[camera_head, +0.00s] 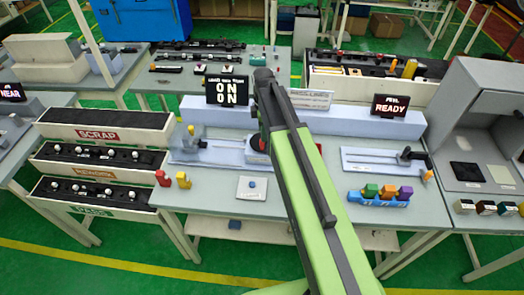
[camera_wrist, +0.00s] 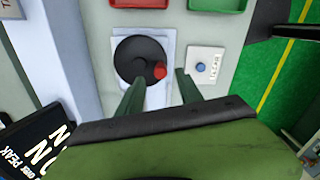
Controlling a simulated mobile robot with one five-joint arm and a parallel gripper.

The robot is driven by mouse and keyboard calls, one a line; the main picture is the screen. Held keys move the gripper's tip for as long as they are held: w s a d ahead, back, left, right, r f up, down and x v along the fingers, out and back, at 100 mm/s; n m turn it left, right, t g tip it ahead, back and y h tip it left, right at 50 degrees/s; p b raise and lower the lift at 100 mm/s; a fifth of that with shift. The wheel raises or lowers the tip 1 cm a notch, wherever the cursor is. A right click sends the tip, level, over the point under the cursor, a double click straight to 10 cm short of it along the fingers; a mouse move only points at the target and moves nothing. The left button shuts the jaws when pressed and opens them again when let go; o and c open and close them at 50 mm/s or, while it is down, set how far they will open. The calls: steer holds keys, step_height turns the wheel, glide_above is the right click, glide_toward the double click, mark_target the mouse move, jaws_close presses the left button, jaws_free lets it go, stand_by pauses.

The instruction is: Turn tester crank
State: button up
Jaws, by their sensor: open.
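The tester crank is a black disc (camera_wrist: 138,60) with a red knob (camera_wrist: 160,71) near its rim, on a white plate in the wrist view. In the head view the crank's housing (camera_head: 254,156) shows only partly, as my arm covers the rest. My gripper (camera_wrist: 161,82) is open, its two green fingers apart. The red knob appears between the fingertips in the wrist view, closer to the left finger. I cannot tell how far the fingers are above it. The gripper is mostly hidden in the head view. The load display (camera_head: 227,92) behind the tester appears to read zero newtons twice.
A white plate with a blue button (camera_head: 252,185) lies in front of the crank; the button (camera_wrist: 200,67) is right of my fingers in the wrist view. Red and yellow clips (camera_head: 173,179) stand at the left front. A colourful clip holder (camera_head: 380,197) and a READY display (camera_head: 390,106) are right.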

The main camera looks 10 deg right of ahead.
step_height(320, 180, down, 6)
steer(key=b, duration=0.4)
steer(key=shift+f+b, duration=0.2)
steer(key=shift+b, duration=0.15)
steer(key=shift+r, duration=0.1)
jaws_close()
